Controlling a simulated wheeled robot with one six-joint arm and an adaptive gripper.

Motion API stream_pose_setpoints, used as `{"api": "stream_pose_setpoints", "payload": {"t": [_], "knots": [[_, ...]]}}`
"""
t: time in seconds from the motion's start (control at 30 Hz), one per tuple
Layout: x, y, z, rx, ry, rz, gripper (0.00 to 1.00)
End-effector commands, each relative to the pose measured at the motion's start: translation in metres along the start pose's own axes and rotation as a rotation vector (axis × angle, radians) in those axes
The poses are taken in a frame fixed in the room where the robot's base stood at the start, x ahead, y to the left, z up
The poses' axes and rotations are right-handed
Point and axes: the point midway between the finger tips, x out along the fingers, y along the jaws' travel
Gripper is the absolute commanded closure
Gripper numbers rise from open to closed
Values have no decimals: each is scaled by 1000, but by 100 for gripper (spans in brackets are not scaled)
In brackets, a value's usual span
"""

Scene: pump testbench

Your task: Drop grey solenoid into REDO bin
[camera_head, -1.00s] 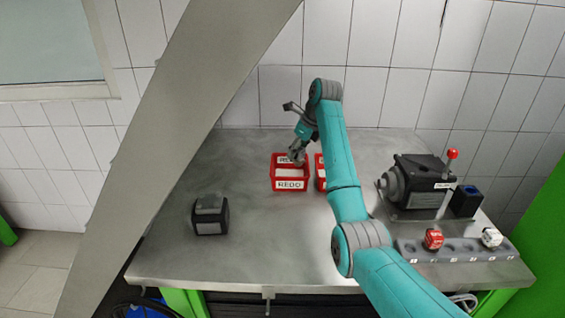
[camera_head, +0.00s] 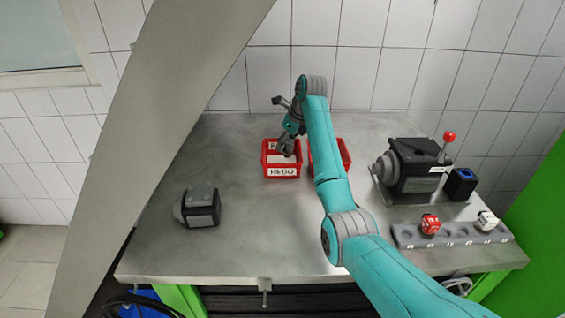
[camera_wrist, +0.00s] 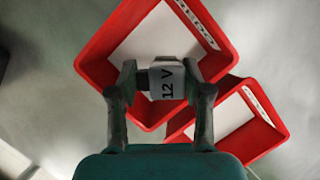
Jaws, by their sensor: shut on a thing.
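The grey solenoid (camera_wrist: 166,84) is a small pale block marked "12 V" with a dark end. My gripper (camera_wrist: 160,82) is shut on it, one finger on each side. In the head view my gripper (camera_head: 287,148) points down over the red REDO bin (camera_head: 281,172), and the solenoid cannot be made out there. In the wrist view the bin (camera_wrist: 218,35) lies beneath the solenoid, which is over its near corner. The pale floor of the bin looks empty where it shows. The height of the solenoid above the bin is hard to tell.
A second red bin (camera_head: 346,153) stands just right, partly behind my arm. A black pump unit with a red-knobbed lever (camera_head: 415,170) and a grey rack (camera_head: 455,234) with red and white parts are at right. A dark motor-like block (camera_head: 201,207) sits at left.

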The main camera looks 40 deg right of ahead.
Motion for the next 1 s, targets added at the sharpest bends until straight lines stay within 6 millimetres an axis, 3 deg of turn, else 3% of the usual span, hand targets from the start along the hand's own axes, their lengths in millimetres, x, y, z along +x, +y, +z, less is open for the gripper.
{"api": "stream_pose_setpoints", "payload": {"t": [0.27,0.3,0.4,0.77,1.0], "knots": [[2,0,-1,-1,-2,-1,95],[2,0,-1,0,-2,-1,49],[2,0,-1,0,-2,-1,24],[1,0,-1,0,-1,0,22],[-28,0,0,0,-3,-2,22]]}}
